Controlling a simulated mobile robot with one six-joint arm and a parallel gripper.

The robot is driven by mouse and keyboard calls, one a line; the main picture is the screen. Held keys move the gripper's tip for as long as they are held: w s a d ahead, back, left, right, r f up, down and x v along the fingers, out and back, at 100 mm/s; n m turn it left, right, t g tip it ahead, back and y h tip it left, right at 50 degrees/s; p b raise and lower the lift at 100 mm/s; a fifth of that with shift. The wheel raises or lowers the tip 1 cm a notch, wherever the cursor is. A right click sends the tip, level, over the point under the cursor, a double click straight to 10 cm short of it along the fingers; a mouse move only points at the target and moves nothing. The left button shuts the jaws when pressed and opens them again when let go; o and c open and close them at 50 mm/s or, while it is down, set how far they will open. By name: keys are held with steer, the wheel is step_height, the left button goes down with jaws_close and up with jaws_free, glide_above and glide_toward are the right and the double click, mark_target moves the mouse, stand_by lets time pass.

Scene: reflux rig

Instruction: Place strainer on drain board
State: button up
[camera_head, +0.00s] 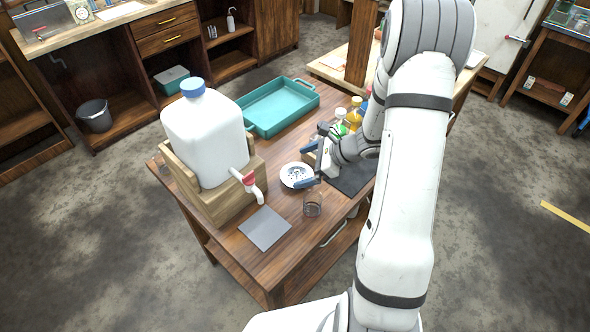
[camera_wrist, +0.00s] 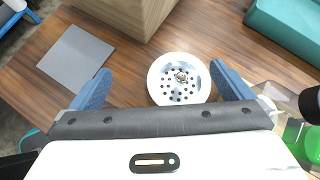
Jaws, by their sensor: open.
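The strainer is a round white disc with dark holes and a small metallic centre; it lies on the wooden table (camera_head: 296,262) in the head view (camera_head: 293,172). It also shows in the wrist view (camera_wrist: 165,88). My gripper (camera_head: 307,165) is open, its two blue fingers spread either side of the strainer in the wrist view (camera_wrist: 160,72). I cannot tell whether they touch it. A flat grey square plate (camera_head: 264,228), perhaps the drain board, lies near the table's front edge; it is bare, and shows left of the strainer in the wrist view (camera_wrist: 76,55).
A big white jug (camera_head: 205,135) with a red-and-white tap stands in a wooden stand (camera_head: 237,200) at left. A clear glass (camera_head: 313,204) stands close to the strainer. A teal tray (camera_head: 280,105), several bottles (camera_head: 354,115) and a dark mat (camera_head: 350,178) are also on the table.

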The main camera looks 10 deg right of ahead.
mark_target(297, 171)
steer(key=f+m, duration=0.1)
steer(key=w+d+f+m, duration=0.1)
steer(key=d+f+t, duration=0.1)
steer(key=shift+w+f+m, duration=0.15)
steer(key=shift+w+m, duration=0.2)
steer(key=shift+m, duration=0.05)
steer(key=shift+d+p+x, duration=0.15)
steer(key=shift+p+x, duration=0.4)
steer(key=shift+x, duration=1.35)
steer(key=shift+d+p+x, duration=0.15)
steer(key=shift+p+x, duration=0.4)
steer(key=shift+x, duration=1.35)
steer(key=shift+w+f, duration=0.2)
steer(key=shift+c, duration=0.3)
steer(key=c, duration=0.7)
steer(key=shift+o, duration=0.2)
